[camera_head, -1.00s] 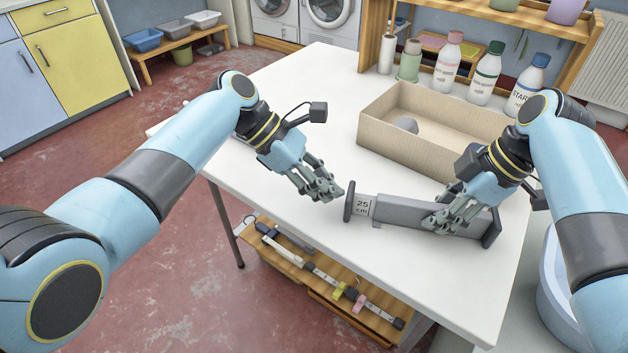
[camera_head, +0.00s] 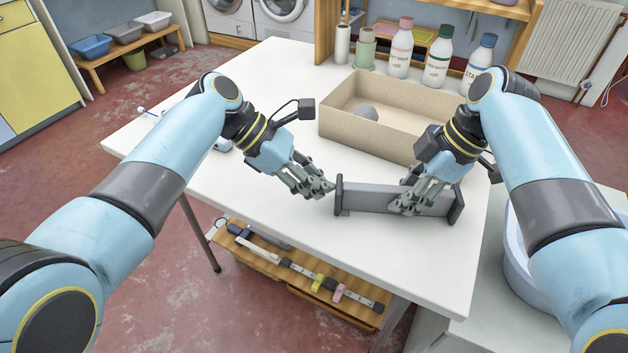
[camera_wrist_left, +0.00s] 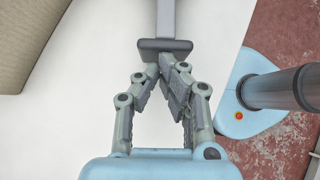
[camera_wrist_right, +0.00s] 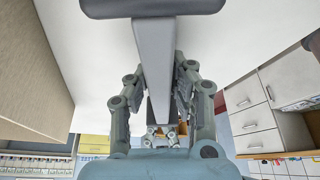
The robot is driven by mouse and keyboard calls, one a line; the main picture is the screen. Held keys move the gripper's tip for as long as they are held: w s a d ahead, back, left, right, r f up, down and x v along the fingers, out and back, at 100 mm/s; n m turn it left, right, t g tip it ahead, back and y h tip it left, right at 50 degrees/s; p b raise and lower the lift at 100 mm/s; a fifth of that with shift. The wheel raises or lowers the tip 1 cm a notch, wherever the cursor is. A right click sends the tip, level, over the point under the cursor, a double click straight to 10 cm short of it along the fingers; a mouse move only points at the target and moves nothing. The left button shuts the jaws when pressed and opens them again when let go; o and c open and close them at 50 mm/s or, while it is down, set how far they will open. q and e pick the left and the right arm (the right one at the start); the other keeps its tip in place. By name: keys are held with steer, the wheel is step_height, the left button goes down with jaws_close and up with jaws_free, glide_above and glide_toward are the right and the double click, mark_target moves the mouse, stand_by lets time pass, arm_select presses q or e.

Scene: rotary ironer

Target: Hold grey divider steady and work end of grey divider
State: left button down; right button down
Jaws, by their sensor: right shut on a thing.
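The grey divider (camera_head: 375,196) lies on the white table, a bar with a dark plate at each end. My right gripper (camera_head: 412,208) is shut around the bar near its right end; the right wrist view shows the bar (camera_wrist_right: 154,60) between the fingers. My left gripper (camera_head: 328,189) is at the divider's left end plate (camera_head: 339,195). In the left wrist view its fingertips (camera_wrist_left: 165,70) are close together at that end plate (camera_wrist_left: 165,45), seemingly against it. Whether they are fully shut is unclear.
An open beige box (camera_head: 370,136) with a grey round thing inside stands behind the divider. Several bottles (camera_head: 437,62) stand at the table's back. A pale blue tub (camera_head: 518,262) is at the right. The table's front left is clear.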

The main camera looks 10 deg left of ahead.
arm_select(q)
steer(key=a, duration=0.2)
steer(key=a+r, duration=0.1)
steer(key=a, duration=0.2)
steer(key=shift+s+a, duration=0.1)
arm_select(e)
steer(key=shift+a, duration=0.1)
arm_select(q)
steer(key=v, duration=0.8)
steer(key=shift+r, duration=0.25)
steer(key=shift+s+a, duration=0.1)
arm_select(e)
steer(key=c, duration=1.1)
jaws_free()
